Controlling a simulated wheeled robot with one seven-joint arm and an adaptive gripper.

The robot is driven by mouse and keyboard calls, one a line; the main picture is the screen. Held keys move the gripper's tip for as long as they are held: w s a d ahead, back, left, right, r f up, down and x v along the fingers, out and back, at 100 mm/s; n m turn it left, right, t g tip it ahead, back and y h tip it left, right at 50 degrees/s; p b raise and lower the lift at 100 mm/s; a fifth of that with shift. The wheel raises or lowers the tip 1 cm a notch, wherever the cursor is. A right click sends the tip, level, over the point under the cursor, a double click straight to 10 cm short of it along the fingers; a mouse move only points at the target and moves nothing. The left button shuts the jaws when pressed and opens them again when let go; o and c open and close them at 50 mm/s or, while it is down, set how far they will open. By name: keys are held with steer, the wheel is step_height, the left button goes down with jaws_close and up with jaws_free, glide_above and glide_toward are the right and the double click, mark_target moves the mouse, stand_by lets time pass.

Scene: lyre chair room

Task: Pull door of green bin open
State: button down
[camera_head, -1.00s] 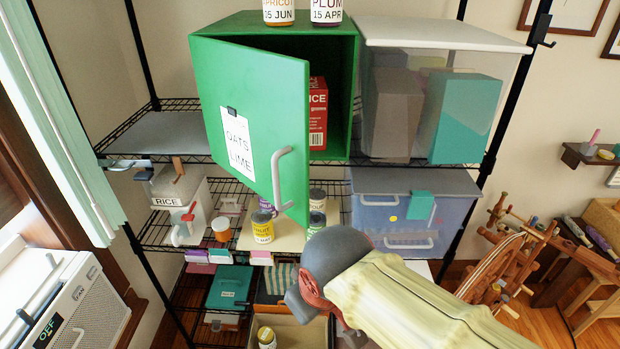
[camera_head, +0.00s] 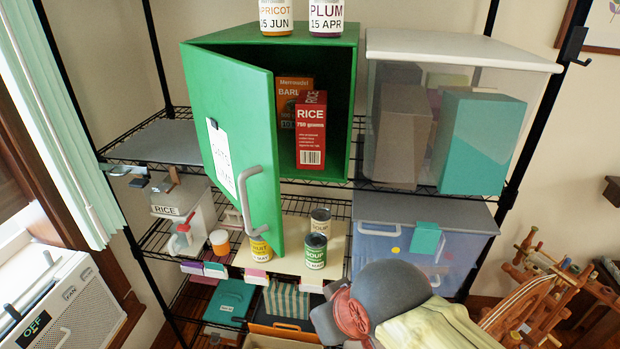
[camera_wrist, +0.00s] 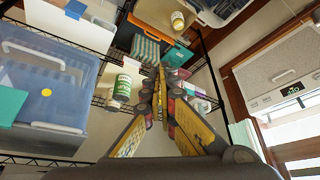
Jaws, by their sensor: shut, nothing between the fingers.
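The green bin (camera_head: 353,100) stands on the upper wire shelf. Its green door (camera_head: 232,130) is hinged at the left and stands wide open, swung out toward me. A grey handle (camera_head: 248,190) is on the door's right edge, and a white label (camera_head: 221,158) hangs on its front. Inside are a red rice box (camera_head: 311,135) and an orange barley box (camera_head: 293,95). My gripper (camera_wrist: 160,82) shows in the wrist view, shut and empty. In the head view my arm is at the lower right, below the bin and apart from the door; the fingers are hidden there.
Two jars (camera_head: 326,16) stand on the bin's top. A clear bin (camera_head: 465,45) with boxes is to its right, and a blue bin (camera_head: 385,240) is below that. Soup cans (camera_head: 315,252) stand on the shelf below the door. A window unit (camera_head: 70,310) is at the left.

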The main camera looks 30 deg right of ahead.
steer(key=w+d+r+n+g+y+p, duration=0.1)
steer(key=w+d+r+g+p, duration=0.1)
steer(key=w+d+r+p, duration=0.45)
steer(key=w+d+r+n+g+p, duration=0.2)
steer(key=w+d+r+p, duration=0.1)
steer(key=w+r+p, duration=0.7)
step_height(320, 180, up, 13)
steer(key=a+n+g+y+p, duration=0.1)
steer(key=n+g+y+p, duration=0.15)
steer(key=n, duration=1.35)
steer(key=s+a+f+n+p, duration=0.1)
steer(key=a+f, duration=0.7)
steer(key=f, duration=0.1)
steer(key=shift+s+f+n+y+p, duration=0.15)
steer(key=shift+s+n+y+p, duration=0.1)
steer(key=shift+n+y+p, duration=0.1)
